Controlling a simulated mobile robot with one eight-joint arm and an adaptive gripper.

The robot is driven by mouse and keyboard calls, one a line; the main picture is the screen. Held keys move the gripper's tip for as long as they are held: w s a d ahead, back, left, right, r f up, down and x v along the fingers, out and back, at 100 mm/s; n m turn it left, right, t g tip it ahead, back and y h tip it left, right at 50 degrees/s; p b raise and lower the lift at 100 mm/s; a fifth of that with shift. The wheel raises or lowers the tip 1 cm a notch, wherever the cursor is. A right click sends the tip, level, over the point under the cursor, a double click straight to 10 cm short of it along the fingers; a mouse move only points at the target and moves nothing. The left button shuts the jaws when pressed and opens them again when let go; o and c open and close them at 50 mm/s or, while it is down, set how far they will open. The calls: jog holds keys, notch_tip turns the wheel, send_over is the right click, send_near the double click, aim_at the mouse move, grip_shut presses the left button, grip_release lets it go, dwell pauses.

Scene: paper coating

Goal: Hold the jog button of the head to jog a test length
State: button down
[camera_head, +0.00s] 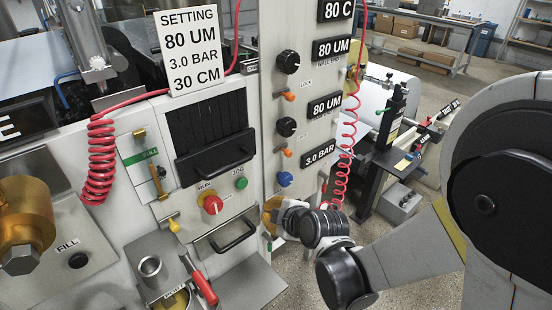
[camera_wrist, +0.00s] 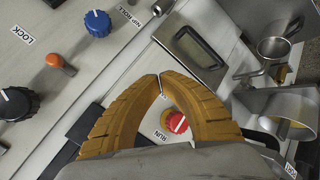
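The green jog button (camera_head: 241,183), under a JOG label, sits on the pale machine panel right of the red run knob (camera_head: 212,204). My gripper (camera_head: 268,215) is low in front of the narrow control column, to the right of and below the button, apart from it. In the wrist view the yellow-brown fingers (camera_wrist: 159,77) arch together and their tips meet, with nothing seen held. The red knob (camera_wrist: 177,122) shows through the gap behind the tips. The green button is not seen in the wrist view, perhaps hidden by a finger.
The column carries black dials, orange levers and a blue knob (camera_head: 284,179), also in the wrist view (camera_wrist: 97,23). A drawer handle (camera_head: 232,233) juts out below the run knob. A red-handled valve (camera_head: 203,284) and metal cup (camera_head: 151,267) stand at lower left.

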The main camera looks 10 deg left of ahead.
aim_at(241, 183)
jog(key=shift+w+f, duration=0.2)
jog(key=shift+w, duration=0.05)
jog(key=shift+a, duration=0.1)
jog(key=w+a, duration=0.5)
jog(key=a, duration=0.1)
jog(key=shift+w+a+p, duration=0.25)
jog(key=shift+w+p, duration=0.15)
jog(key=shift+p, duration=0.05)
dwell(1.4)
jog(key=shift+w+a, duration=0.25)
jog(key=shift+a, duration=0.05)
